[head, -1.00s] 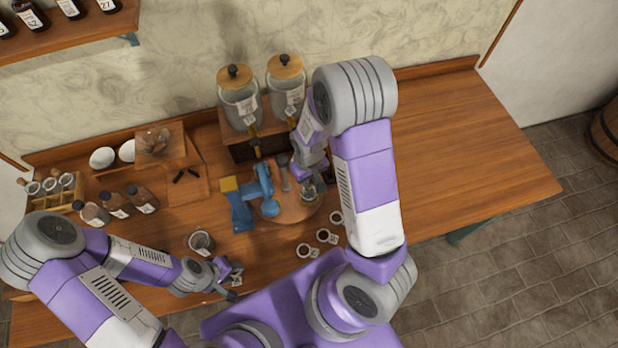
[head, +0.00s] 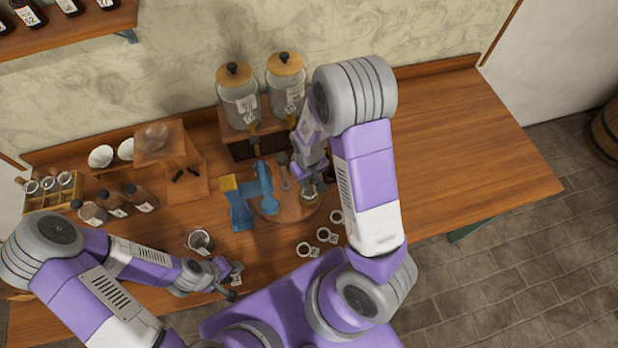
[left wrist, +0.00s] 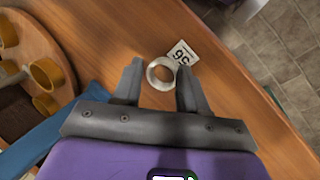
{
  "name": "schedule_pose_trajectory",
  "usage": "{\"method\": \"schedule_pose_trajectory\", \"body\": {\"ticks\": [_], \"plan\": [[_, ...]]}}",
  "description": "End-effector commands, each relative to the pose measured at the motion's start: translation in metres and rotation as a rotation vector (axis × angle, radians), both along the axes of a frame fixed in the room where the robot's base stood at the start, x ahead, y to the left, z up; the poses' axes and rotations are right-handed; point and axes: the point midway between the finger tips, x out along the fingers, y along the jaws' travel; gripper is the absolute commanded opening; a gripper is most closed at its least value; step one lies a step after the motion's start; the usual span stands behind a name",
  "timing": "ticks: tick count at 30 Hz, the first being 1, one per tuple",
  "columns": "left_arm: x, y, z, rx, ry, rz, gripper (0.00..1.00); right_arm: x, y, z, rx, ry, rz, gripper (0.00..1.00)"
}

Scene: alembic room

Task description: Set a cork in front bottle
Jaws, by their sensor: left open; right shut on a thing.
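Several brown bottles with white labels stand at the left of the bench; the one nearest the front (head: 92,212) has a dark top. I cannot make out a cork for certain; two small dark pieces (head: 185,173) lie on a wooden board. My left gripper (head: 232,288) is open low over the front of the bench. In the left wrist view its fingers (left wrist: 160,66) stand either side of a pale ring (left wrist: 151,74) with a numbered tag. My right gripper (head: 310,183) is shut at a small glass jar (head: 309,196) over the round board; its grip is partly hidden.
A blue device (head: 240,212) stands beside the round wooden board (head: 288,208). Several tagged rings (head: 305,250) lie in front. A metal cup (head: 200,241) stands left of them. Two big lidded jars (head: 238,100) are at the back. The bench's right side is clear.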

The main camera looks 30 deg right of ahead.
Motion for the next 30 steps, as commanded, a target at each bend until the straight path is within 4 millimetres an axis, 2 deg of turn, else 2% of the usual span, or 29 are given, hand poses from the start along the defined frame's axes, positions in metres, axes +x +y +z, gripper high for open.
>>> {"method": "schedule_pose_trajectory", "body": {"ticks": [6,7,12,18,22,23,30], "plan": [[0.0,0.0,0.0003,0.0,0.0,0.0,0.43,0.0001,0.0,0.0003,0.0,0.0,0.0,0.0],[0.0,0.0,0.0003,0.0,0.0,0.0,0.43,0.0001,0.0,0.0003,0.0,0.0,0.0,0.25],[0.0,0.0,0.0003,0.0,0.0,0.0,0.43,0.0001,0.0,0.0003,0.0,0.0,0.0,0.51],[0.0,0.0,0.0003,0.0,0.0,0.0,0.43,0.0,0.0,0.0003,0.0,0.0,0.0,0.51],[0.0,0.0,0.0003,0.0,0.0,0.0,0.43,0.0,0.0,0.0003,0.0,0.0,0.0,0.7],[0.0,0.0,0.0003,0.0,0.0,0.0,0.43,0.0,0.0,0.0003,0.0,0.0,0.0,0.72],[0.0,0.0,0.0004,0.0,0.0,0.0,0.43,0.0,0.0,0.0004,0.0,0.0,0.0,0.72]]}}
